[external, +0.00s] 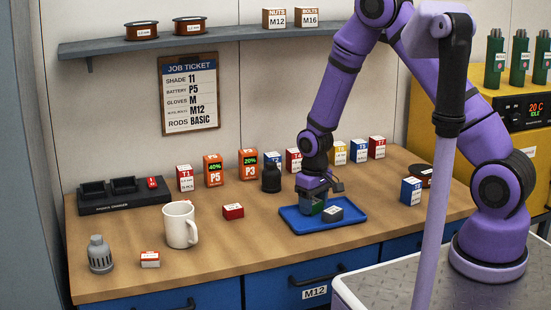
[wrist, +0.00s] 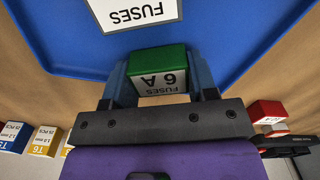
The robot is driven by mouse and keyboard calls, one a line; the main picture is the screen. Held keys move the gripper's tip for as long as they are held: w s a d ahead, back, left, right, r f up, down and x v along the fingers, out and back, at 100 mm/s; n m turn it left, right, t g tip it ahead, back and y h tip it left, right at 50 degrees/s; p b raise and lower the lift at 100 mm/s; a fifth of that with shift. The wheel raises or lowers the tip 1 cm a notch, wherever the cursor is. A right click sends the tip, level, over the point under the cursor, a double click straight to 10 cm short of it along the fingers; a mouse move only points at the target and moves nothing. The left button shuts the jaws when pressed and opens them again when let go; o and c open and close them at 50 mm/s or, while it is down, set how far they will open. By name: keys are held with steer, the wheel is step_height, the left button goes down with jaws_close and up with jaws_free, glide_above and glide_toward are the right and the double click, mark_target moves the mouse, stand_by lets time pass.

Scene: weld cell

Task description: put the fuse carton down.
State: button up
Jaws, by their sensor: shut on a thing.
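My gripper (external: 314,203) is shut on the green fuse carton (wrist: 157,59), whose white label reads FUSES 6 A. In the wrist view the two fingers of my gripper (wrist: 160,75) close on its sides. In the external view the green carton (external: 318,209) is low over the left part of the blue tray (external: 300,224), partly hidden by my gripper. I cannot tell whether it touches the tray.
A black bottle (external: 271,179) stands behind the tray's left end. A red box (external: 233,211) and a white mug (external: 180,225) are to the left. A blue box (external: 411,191) stands to the right. Several small boxes line the wall. The tray's right end is bare.

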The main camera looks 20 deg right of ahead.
steer(key=shift+f, duration=0.1)
steer(key=o, duration=0.6)
steer(key=shift+o, duration=0.2)
step_height(320, 180, up, 12)
steer(key=shift+r, duration=0.2)
